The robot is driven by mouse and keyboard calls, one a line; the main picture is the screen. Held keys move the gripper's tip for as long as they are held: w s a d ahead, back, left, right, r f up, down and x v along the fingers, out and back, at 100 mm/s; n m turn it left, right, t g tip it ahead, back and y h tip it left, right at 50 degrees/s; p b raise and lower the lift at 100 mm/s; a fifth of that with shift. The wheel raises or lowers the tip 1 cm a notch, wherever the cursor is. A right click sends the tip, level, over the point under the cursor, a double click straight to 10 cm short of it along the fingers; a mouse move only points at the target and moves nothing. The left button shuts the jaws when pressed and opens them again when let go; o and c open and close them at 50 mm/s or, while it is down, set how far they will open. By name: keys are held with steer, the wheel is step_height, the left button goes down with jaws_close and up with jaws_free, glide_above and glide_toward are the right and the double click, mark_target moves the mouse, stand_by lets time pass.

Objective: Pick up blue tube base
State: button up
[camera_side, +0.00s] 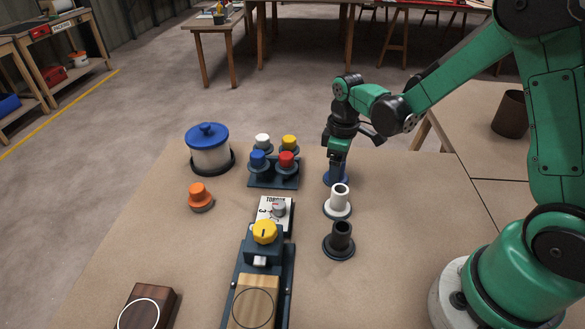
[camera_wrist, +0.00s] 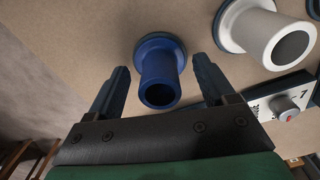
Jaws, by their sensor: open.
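The blue tube base (camera_wrist: 160,70) shows in the wrist view as an upright hollow tube on a round flange, standing on the table. My gripper (camera_wrist: 158,75) is open, with one finger on each side of the tube and visible gaps between. In the side view my gripper (camera_side: 337,158) points down over the blue tube base (camera_side: 336,179), hiding most of it. Only the lower blue part shows there. Whether the fingertips reach below the tube's rim is hard to tell.
A white tube base (camera_side: 338,199) stands close by, and a black tube base (camera_side: 340,240) beyond it. A rack (camera_side: 273,181) with several coloured knobs, a torque panel (camera_side: 276,210), a blue-lidded pot (camera_side: 208,150) and an orange knob (camera_side: 198,196) lie left. The table is clear behind my gripper.

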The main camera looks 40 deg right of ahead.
steer(key=shift+f, duration=0.1)
jaws_close()
stand_by(0.4)
